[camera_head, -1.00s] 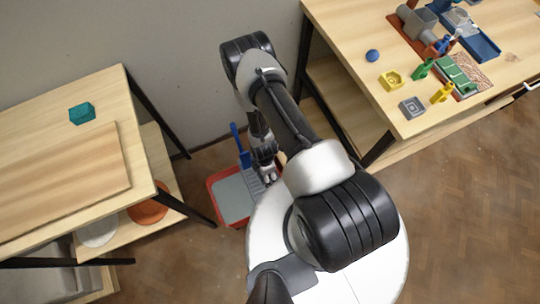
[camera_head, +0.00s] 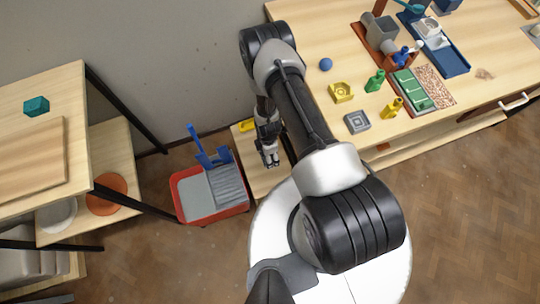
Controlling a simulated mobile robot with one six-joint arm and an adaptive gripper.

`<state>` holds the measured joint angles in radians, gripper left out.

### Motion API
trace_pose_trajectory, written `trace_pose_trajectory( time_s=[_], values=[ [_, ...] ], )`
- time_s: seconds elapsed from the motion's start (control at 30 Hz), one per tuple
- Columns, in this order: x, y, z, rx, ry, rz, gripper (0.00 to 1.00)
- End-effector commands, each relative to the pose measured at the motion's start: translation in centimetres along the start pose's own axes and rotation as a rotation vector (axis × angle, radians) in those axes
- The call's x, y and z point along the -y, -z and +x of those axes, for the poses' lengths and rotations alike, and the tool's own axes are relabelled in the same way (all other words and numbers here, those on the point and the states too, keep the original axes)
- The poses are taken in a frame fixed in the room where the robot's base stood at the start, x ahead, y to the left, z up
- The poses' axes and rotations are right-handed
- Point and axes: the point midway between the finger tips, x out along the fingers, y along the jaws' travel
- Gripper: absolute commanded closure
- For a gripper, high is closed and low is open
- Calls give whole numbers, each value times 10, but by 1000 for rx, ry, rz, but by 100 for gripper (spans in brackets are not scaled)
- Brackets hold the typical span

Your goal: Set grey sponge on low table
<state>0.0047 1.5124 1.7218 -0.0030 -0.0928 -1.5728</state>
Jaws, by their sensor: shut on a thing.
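My gripper (camera_head: 270,162) points down near the middle of the view, at the end of my arm. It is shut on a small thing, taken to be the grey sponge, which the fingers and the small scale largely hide. Below and around the gripper is a low pale wooden surface (camera_head: 262,184), beside and partly under the right workbench. It looks like the low table, though my arm and base cover part of it. I cannot tell the gap between the gripper and this surface.
A yellow item (camera_head: 248,125) lies at the low surface's back. A red-rimmed tray (camera_head: 187,214) with a blue-handled tool (camera_head: 196,140) is on the floor to the left. The right workbench (camera_head: 320,105) holds a grey block (camera_head: 357,122) and several coloured pieces.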

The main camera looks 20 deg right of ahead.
Motion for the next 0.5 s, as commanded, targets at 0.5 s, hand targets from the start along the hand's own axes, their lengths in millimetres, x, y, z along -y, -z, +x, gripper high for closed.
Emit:
trace_pose_trajectory(
  time_s=[0.5],
  values=[
    [0,0,118,0,0,1,38]
  ],
)
